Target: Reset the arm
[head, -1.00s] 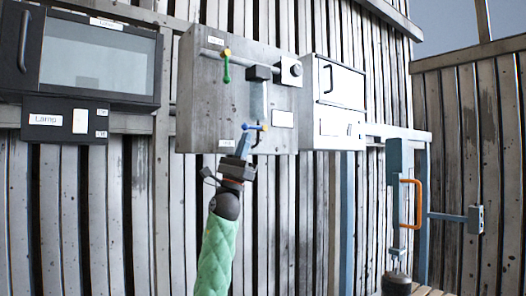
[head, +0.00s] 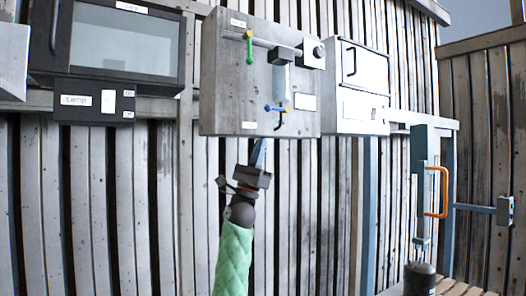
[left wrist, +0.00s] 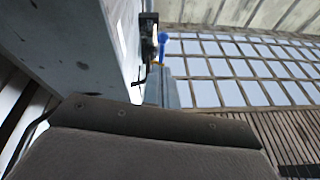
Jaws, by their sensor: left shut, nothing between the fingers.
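My left gripper (head: 260,152) is shut and empty. In the head view it points up just below the grey metal box (head: 228,90) on the wall, apart from the blue-tipped lever (head: 280,108) on the box's front. My arm below it wears a green quilted sleeve. In the left wrist view, the narrow fingers (left wrist: 171,92) show beyond my wrist housing, and a blue knob (left wrist: 163,46) appears above them beside the box's side (left wrist: 85,50).
A dark-framed cabinet (head: 110,45) with a Lamp panel (head: 88,102) is at left. A white box (head: 362,75) adjoins the grey box. An orange handle (head: 443,192) stands at right on a blue-grey fixture. The slatted wall below the boxes is open.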

